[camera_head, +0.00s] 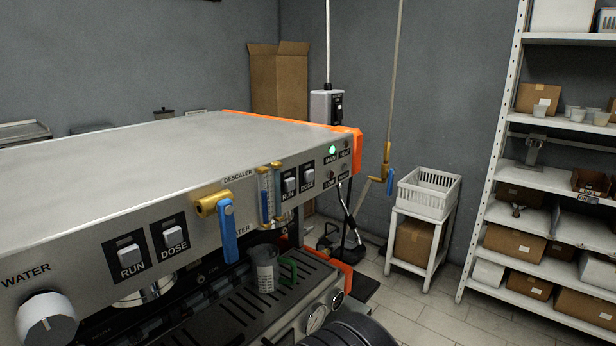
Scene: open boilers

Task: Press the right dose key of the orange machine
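The orange machine (180,150) is a large espresso-type machine with a grey top, steel front panel and orange trim at its far end. Its right dose key (308,178) is a light rocker in a black plate labelled DOSE, on the right of the front panel. A RUN key (289,185) sits just left of it. The left DOSE key (174,236) and left RUN key (130,256) are nearer to me. My gripper's fingers do not show in this view. A dark rounded shape at the bottom edge may be part of my arm.
A blue-handled brass valve (226,225) labelled DESCALER juts from the panel between the key pairs. A white knob (47,318) sticks out at left. A jug (265,268) stands on the drip tray (238,312).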

